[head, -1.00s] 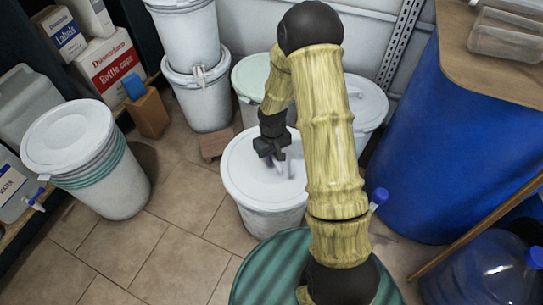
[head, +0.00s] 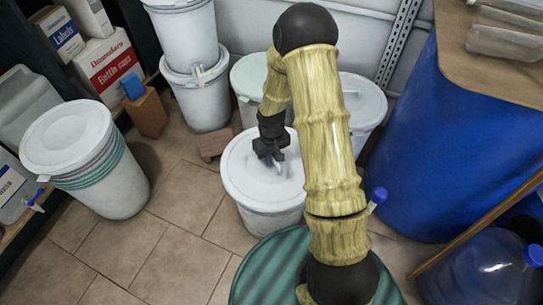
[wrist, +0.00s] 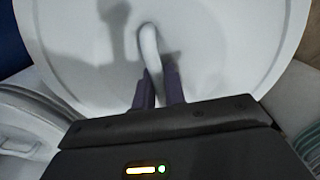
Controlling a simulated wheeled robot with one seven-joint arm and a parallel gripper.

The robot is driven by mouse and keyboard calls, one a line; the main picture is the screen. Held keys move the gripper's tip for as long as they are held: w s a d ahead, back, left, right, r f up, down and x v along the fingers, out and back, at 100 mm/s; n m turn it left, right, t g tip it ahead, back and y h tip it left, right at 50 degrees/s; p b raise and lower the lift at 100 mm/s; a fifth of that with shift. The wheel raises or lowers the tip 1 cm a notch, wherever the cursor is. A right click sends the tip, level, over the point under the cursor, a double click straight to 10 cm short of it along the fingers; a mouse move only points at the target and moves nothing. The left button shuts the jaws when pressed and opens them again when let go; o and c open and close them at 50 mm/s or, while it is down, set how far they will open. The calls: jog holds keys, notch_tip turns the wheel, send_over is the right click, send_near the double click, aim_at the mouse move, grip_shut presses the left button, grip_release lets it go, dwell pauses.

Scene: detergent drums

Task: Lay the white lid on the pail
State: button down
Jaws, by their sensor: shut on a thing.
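The white lid (head: 246,178) lies over the top of the white pail (head: 270,220) in the middle of the floor. It looks level, and I cannot tell whether it is fully seated all round the rim. My gripper (head: 275,163) is above the lid's middle, pointing down. In the wrist view my gripper (wrist: 158,88) has its two purple fingers shut on the upright white handle (wrist: 149,42) of the lid (wrist: 215,50). The far side of the pail's rim is hidden by the lid and my arm.
A pail with a stack of lids (head: 66,137) stands at the left. Stacked white pails (head: 185,40) and a green-lidded pail (head: 249,73) are behind. Another white-lidded pail (head: 361,98) and a blue drum (head: 455,140) stand at the right. Tiled floor is clear at the lower left.

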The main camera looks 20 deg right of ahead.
jog(key=shift+a, duration=0.1)
jog(key=c, duration=0.9)
grip_release()
jog(key=shift+s, duration=0.1)
jog(key=shift+r+p, duration=1.25)
jog(key=shift+r, duration=0.05)
jog(key=shift+r+p, duration=2.1)
jog(key=shift+r, duration=0.15)
